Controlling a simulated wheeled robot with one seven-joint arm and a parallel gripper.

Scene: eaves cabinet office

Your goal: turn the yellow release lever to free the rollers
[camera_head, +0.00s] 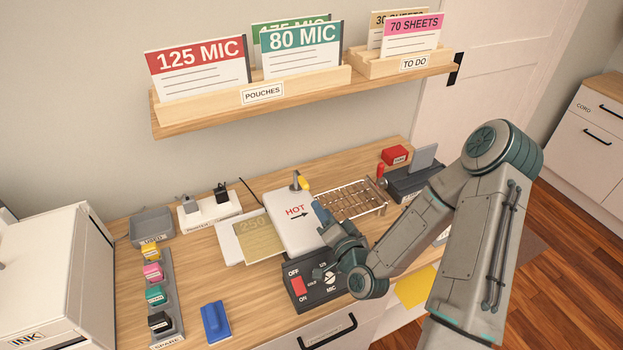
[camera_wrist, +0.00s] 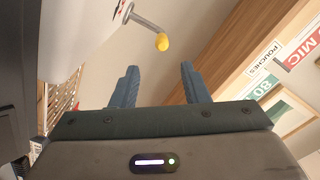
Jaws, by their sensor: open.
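The yellow release lever shows as a yellow knob (camera_head: 304,183) on a metal rod at the back of the white laminator (camera_head: 285,200) marked HOT. In the wrist view the yellow knob (camera_wrist: 162,42) sits at the end of the bare rod, beyond and between my fingertips, not touching them. My gripper (camera_head: 321,212) is open and empty above the right side of the laminator, in front of the lever. Its two blue fingers (camera_wrist: 159,78) stand apart in the wrist view. The rollers are hidden inside the laminator. My gripper and arm hide part of its right side.
A wire rack (camera_head: 350,199) stands right of the laminator, with a dark device (camera_head: 408,182) beyond it. A shelf (camera_head: 300,104) with pouch packs hangs above. A gold 250 pouch (camera_head: 260,238) lies left. The front panel has a red switch (camera_head: 298,287).

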